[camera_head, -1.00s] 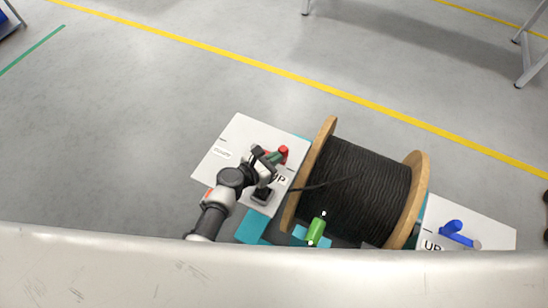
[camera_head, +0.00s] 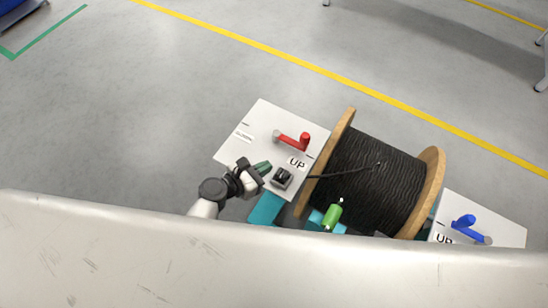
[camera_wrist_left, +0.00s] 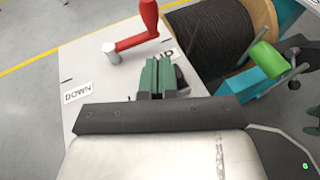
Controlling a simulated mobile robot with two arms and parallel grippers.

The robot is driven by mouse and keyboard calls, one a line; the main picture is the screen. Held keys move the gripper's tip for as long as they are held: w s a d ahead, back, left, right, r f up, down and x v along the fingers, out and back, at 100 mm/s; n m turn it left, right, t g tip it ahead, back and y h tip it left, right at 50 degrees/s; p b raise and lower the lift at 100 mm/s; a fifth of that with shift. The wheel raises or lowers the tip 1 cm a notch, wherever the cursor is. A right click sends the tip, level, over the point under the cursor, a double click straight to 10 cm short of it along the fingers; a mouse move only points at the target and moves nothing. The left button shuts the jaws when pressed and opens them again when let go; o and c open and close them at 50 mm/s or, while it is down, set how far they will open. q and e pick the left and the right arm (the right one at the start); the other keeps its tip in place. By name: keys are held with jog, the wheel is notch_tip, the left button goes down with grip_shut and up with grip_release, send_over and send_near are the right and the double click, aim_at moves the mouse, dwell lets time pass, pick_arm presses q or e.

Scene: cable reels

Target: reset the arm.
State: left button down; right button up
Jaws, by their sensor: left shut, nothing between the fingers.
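My left gripper (camera_head: 262,168) is shut and empty, with green fingers, at the near edge of the left white panel (camera_head: 262,118). It is apart from the red crank handle (camera_head: 292,142), which lies on that panel beside the UP label. In the left wrist view the shut fingers (camera_wrist_left: 157,78) point over the panel, and the red handle (camera_wrist_left: 138,40) is ahead of them. A black switch-like block (camera_head: 282,178) sits just right of the gripper.
A wooden cable reel (camera_head: 375,180) with black cable stands right of the panel. A green handle (camera_head: 333,215) is in front of it. A blue crank (camera_head: 468,228) is on the right white panel (camera_head: 500,225). Open grey floor lies left and behind.

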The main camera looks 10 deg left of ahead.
pick_arm(q)
jog(key=shift+s+a+r, duration=0.1)
jog(key=shift+s, duration=0.05)
jog(key=s+a+f+m+g+y, duration=0.3)
jog(key=s+f+m, duration=0.35)
jog(key=f, duration=0.35)
jog(key=s+a+f+m+g+y, duration=0.25)
jog(key=s+f+m, duration=0.4)
jog(key=f, duration=0.45)
jog(key=s+a+f+m+g+y, duration=0.1)
jog(key=s+a+f+m, duration=0.2)
jog(key=s+m, duration=0.2)
jog(key=s+a+f+m+g+y, duration=0.1)
jog(key=s+a+f+m+y, duration=0.1)
jog(key=s+m, duration=0.4)
jog(key=s+a+f+m+g+y, duration=0.2)
jog(key=s+a+f+m, duration=0.3)
jog(key=s, duration=0.5)
jog(key=shift+a+m, duration=0.3)
jog(key=shift+a, duration=0.05)
